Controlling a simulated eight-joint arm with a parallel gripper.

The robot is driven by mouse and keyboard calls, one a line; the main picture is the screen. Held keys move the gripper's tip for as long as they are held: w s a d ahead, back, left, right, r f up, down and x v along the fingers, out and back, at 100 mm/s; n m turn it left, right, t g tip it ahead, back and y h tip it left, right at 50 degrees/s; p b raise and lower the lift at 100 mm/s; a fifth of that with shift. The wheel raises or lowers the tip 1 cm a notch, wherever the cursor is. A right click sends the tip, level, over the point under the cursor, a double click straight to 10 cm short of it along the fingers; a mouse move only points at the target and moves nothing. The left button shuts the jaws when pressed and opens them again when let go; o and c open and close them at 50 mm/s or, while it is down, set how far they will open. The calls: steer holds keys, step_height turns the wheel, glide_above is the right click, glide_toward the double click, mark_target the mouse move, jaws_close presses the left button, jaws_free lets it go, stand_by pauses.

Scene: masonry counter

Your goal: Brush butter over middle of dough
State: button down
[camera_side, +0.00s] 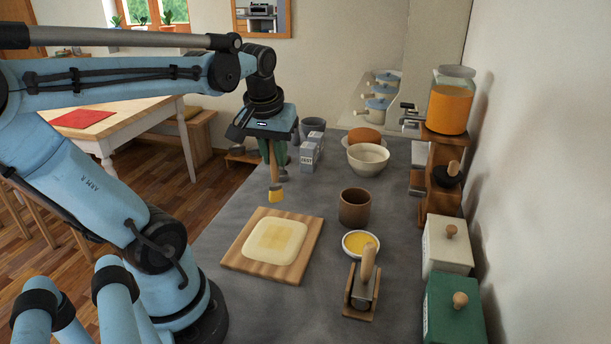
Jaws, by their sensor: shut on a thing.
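My gripper (273,146) points down and is shut on the handle of a brush (276,194) with yellow-tipped bristles. The brush hangs upright, bristles down, above the counter near the back edge of the wooden board (236,262). It appears clear of the dough. The dough (275,240) is a pale, flat, rounded slab on the board. A yellower patch shows across its middle. A small white bowl of yellow butter (360,243) stands to the right of the board. The fingers partly hide the brush handle.
A brown cup (354,207) stands behind the butter bowl, and a wooden-handled tool on a stand (362,285) is in front. A cream bowl (368,158) and small grey boxes (310,153) are farther back. Canisters (447,246) line the right wall.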

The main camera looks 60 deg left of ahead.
steer(key=shift+f, duration=2.7)
steer(key=shift+s+d+f, duration=0.45)
steer(key=shift+d+f, duration=0.1)
steer(key=shift+f, duration=0.15)
steer(key=shift+s+d, duration=2.15)
steer(key=shift+s, duration=0.05)
steer(key=shift+w+a+f, duration=0.1)
steer(key=shift+w+a, duration=0.7)
steer(key=shift+w, duration=0.2)
steer(key=shift+w+a+r, duration=0.1)
steer(key=shift+w+a, duration=0.65)
steer(key=shift+w, duration=0.25)
steer(key=shift+w+a+f, duration=0.1)
steer(key=shift+w+a, duration=0.7)
steer(key=shift+w, duration=0.2)
glide_toward(280, 182)
steer(key=shift+s+d+f, duration=0.3)
steer(key=shift+s+d, duration=0.2)
steer(key=shift+d, duration=0.2)
steer(key=shift+s+d+f, duration=0.3)
steer(key=shift+s+d, duration=0.15)
steer(key=shift+d, duration=0.3)
steer(key=shift+s+d+f, duration=0.25)
steer(key=shift+s+d, duration=0.25)
steer(key=shift+d, duration=0.2)
